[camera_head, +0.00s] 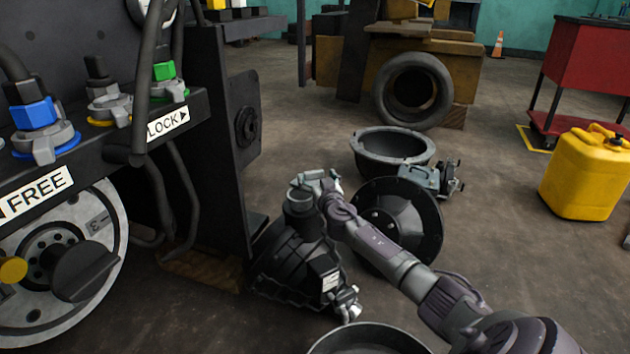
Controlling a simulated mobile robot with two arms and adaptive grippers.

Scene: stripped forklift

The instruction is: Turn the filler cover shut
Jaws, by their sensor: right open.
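My right gripper (316,183) is open at the end of the arm that comes in from the lower right. My left gripper is not in view.
The forklift's black panel (215,112) with hoses, coloured fittings and LOCK and FREE labels fills the left. A black disc (405,225), a grey bowl (392,147) and a yellow canister (585,173) stand on the floor. Open floor lies between the bowl and the canister.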

